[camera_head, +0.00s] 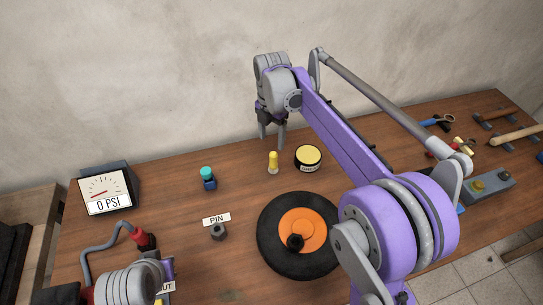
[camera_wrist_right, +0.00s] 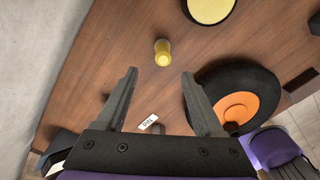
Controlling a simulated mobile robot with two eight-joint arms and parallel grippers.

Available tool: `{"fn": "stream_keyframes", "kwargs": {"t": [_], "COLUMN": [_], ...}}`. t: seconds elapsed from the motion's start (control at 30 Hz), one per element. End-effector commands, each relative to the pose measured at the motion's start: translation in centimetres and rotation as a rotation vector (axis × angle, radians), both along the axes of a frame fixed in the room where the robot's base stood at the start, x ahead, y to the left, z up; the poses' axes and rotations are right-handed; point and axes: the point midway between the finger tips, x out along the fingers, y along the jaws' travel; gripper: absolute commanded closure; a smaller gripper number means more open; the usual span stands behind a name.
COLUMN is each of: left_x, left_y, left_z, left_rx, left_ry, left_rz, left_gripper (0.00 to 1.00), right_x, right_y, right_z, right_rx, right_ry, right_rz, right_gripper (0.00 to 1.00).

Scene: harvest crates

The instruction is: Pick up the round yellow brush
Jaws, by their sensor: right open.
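A small upright piece with a rounded yellow top and a paler base, which looks like the round yellow brush (camera_head: 273,162), stands on the wooden bench; it also shows in the right wrist view (camera_wrist_right: 162,52). My right gripper (camera_head: 273,143) is open and empty, pointing down just behind and above it. In the right wrist view the open fingers (camera_wrist_right: 159,73) have the brush between and slightly beyond their tips, apart from both. The wrist of my left arm shows at the lower left of the head view; its fingertips cannot be made out.
A round tin with a yellow top (camera_head: 308,155) stands close right of the brush. A black wheel with an orange hub (camera_head: 272,238) lies in front. A teal-capped blue piece (camera_head: 208,178), a nut (camera_head: 218,232) and a gauge (camera_head: 105,190) are left. The wall rises behind.

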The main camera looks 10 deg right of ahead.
Motion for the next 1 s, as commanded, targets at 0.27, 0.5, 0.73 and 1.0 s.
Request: {"fn": "stream_keyframes", "kwargs": {"t": [0.27,0.5,0.73,1.0], "left_x": [-0.2,-0.1,-0.1,-0.1], "left_y": [0.0,0.0,0.0,0.0], "left_z": [-0.4,-0.3,-0.1,-0.2], "left_rx": [0.000,0.000,0.000,0.000], "left_ry": [0.003,0.002,0.001,0.001], "left_rz": [0.000,0.000,0.000,0.000], "left_gripper": [1.00,1.00,1.00,1.00], "right_x": [0.0,0.1,0.1,0.1], "right_y": [0.0,-0.3,-0.5,-0.5], "right_z": [-4.3,-6.3,-9.6,-10.2], "right_rx": [0.000,0.000,0.000,0.000], "right_ry": [0.001,0.000,0.000,0.000], "right_rz": [0.005,0.004,0.004,0.004], "right_gripper": [0.31,0.31,0.31,0.31]}}
